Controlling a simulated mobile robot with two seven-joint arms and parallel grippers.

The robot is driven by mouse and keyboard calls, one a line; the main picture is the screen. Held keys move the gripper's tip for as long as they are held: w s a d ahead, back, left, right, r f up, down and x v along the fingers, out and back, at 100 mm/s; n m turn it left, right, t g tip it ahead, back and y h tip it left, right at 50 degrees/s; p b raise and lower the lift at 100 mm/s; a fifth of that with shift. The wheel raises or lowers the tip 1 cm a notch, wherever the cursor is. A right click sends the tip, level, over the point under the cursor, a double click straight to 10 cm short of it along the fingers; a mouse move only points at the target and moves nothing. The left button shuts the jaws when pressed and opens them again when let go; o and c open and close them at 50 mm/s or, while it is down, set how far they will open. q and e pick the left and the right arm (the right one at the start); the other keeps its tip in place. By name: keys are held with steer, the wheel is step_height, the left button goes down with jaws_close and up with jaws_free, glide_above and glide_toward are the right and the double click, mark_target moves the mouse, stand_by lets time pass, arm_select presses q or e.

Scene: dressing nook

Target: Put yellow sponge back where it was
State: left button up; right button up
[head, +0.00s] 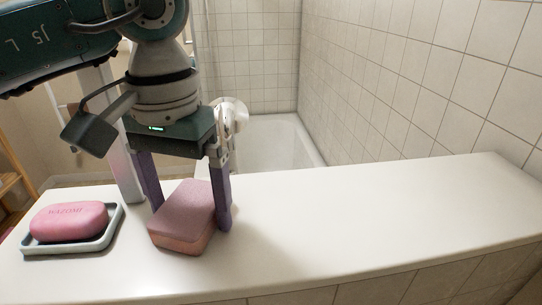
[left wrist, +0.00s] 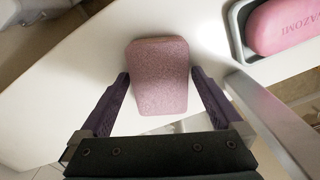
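A block-shaped sponge (head: 184,216), mauve-pink on top and salmon below, is at the white ledge, right of the soap dish; no yellow sponge shows. In the left wrist view the sponge (left wrist: 160,78) lies between the two purple fingers. My left gripper (head: 190,218) points down with one finger on each side of the sponge. Whether the sponge's underside touches the ledge is hard to tell. My right gripper is not in view.
A pink soap bar (head: 69,221) sits in a grey dish (head: 116,222) just left of the sponge. The white ledge (head: 370,215) is bare to the right. A bathtub (head: 285,143) lies behind it, and a tiled wall (head: 410,85) rises at the right.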

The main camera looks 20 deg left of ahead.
mark_target(188, 205)
arm_select(q)
steer(key=shift+r, duration=0.15)
step_height(188, 205, up, 12)
steer(key=b, duration=0.1)
steer(key=shift+b, duration=0.35)
stand_by(0.5)
